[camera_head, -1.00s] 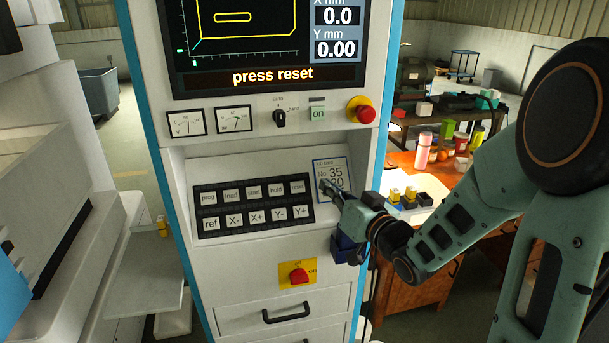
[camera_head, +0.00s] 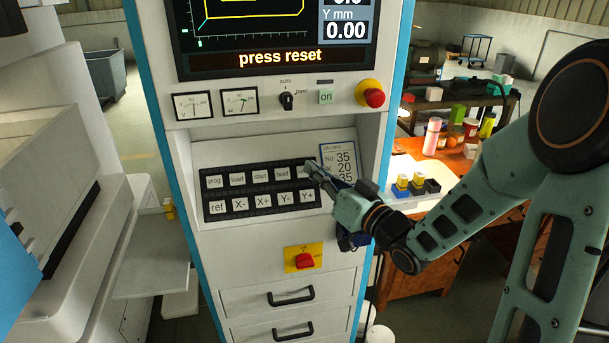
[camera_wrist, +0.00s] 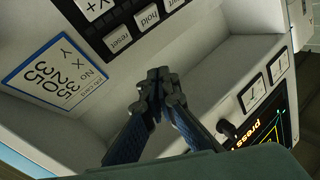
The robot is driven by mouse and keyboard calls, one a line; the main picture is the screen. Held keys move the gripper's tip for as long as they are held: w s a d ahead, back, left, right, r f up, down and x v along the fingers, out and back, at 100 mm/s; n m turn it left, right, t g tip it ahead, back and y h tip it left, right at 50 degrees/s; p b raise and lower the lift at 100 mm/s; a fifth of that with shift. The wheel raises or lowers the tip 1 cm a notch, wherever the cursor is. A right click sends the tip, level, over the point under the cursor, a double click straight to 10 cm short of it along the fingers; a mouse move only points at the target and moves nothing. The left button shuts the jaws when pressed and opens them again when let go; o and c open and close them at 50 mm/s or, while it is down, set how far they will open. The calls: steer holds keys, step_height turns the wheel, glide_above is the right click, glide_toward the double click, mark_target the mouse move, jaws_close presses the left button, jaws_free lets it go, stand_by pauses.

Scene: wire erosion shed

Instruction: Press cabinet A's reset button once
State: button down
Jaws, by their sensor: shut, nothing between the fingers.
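The control cabinet (camera_head: 290,240) stands in the middle of the head view; no letter A is legible on it. Its screen (camera_head: 275,58) reads "press reset". A black keypad (camera_head: 260,190) has two rows of pale keys. The reset key (camera_wrist: 120,39) shows in the wrist view at the end of the row beside hold; in the head view my gripper covers it. My gripper (camera_head: 309,167) is shut and empty, its tips in front of the keypad's upper right end. In the wrist view my fingertips (camera_wrist: 160,76) appear apart from the reset key.
A job card (camera_head: 340,162) is right of the keypad, partly behind my gripper. A red mushroom button (camera_head: 373,97) sits above, and a red switch on a yellow plate (camera_head: 304,260) below. An orange bench (camera_head: 450,160) with bottles and blocks stands at the right.

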mark_target(300, 166)
steer(key=shift+w+a+f+b, duration=0.2)
steer(key=shift+w+f+b, duration=0.35)
steer(key=shift+w, duration=0.25)
steer(key=shift+w+a+f+b, duration=0.25)
steer(key=shift+w+f+b, duration=0.1)
steer(key=shift+w+f, duration=0.4)
steer(key=shift+w+a+f+b, duration=0.2)
steer(key=shift+w+f+b, duration=0.3)
steer(key=shift+w, duration=0.35)
steer(key=shift+w+a+f+b, duration=0.15)
steer(key=shift+w+f+b, duration=0.1)
steer(key=shift+w+b, duration=0.1)
steer(key=shift+w+f+b, duration=0.25)
steer(key=shift+w+b, duration=0.05)
steer(key=shift+s+r, duration=0.1)
stand_by(0.5)
steer(key=shift+s+r+p, duration=0.3)
steer(key=shift+s+r, duration=0.1)
steer(key=shift+s, duration=0.15)
steer(key=shift+r, duration=0.1)
